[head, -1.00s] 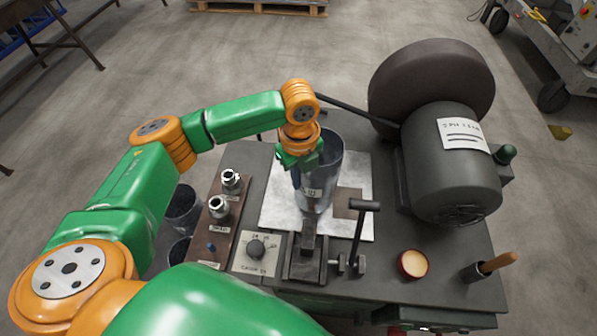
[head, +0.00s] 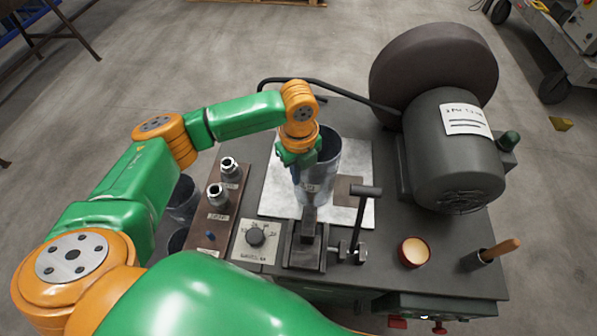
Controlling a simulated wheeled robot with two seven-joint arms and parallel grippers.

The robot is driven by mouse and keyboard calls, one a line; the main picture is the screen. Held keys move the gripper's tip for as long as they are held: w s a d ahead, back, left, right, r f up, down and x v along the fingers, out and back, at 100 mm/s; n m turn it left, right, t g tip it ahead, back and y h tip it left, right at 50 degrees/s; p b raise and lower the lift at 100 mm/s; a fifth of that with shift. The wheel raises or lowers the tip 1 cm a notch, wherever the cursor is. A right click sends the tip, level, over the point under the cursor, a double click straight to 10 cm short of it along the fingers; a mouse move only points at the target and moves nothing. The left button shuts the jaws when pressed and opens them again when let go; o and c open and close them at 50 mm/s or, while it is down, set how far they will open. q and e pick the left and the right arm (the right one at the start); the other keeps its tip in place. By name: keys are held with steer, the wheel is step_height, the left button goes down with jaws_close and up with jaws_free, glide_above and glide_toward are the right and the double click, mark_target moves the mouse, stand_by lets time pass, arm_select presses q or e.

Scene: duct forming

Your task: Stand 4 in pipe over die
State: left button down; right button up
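A grey metal pipe (head: 328,165) with a small pale label is at the middle of the bench, upright or nearly so. Its lower end shows against a pale plate (head: 275,203), just behind a dark block fixture (head: 303,256) that could be the die. I cannot tell whether the pipe touches the plate or the block. My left gripper (head: 302,160) is at the pipe's upper left wall and seems shut on it; its fingertips are largely hidden. My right gripper is out of view.
A black lever (head: 366,195) stands right of the fixture. Two silver fittings, a dial panel (head: 257,240), a round tub (head: 414,251) and a wooden-handled tool (head: 500,254) surround it. A large motor (head: 450,160) fills the right; dark buckets (head: 183,200) stand left.

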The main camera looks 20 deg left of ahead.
arm_select(q)
steer(key=shift+f, duration=0.25)
steer(key=c, duration=1.5)
jaws_free()
steer(key=o, duration=0.5)
step_height(320, 180, up, 7)
steer(key=shift+b, duration=0.3)
